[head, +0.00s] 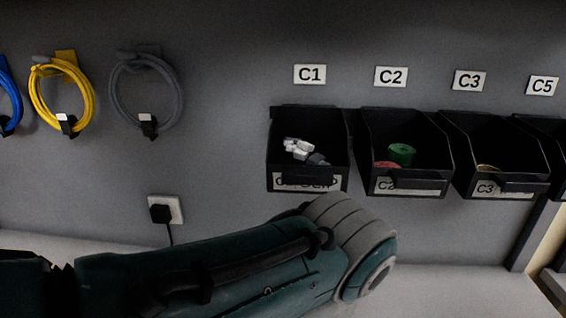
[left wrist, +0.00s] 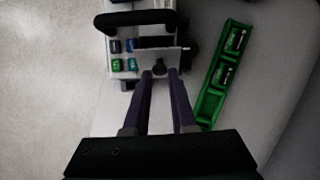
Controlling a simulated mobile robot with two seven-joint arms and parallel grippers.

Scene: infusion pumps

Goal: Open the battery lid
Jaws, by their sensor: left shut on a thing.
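The infusion pump, with a black handle (left wrist: 135,18) and several coloured keys (left wrist: 124,55), is at the top of the left wrist view. A thin pale plate, which looks like the battery lid (left wrist: 150,55), is at the pump's near side. A small dark round knob (left wrist: 159,67) sits at its near edge. My left gripper (left wrist: 160,76) has its two fingers on either side of this knob and is shut on it. The fingertips hide part of the contact. In the head view only my left arm shows, and its gripper is out of frame. My right gripper is in neither view.
A green tray (left wrist: 206,108) with battery-like cells (left wrist: 228,76) lies right of the pump on a pale surface. Black wall bins (head: 297,182), coiled cables (head: 90,95) and a plugged socket (head: 178,204) are on the grey wall.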

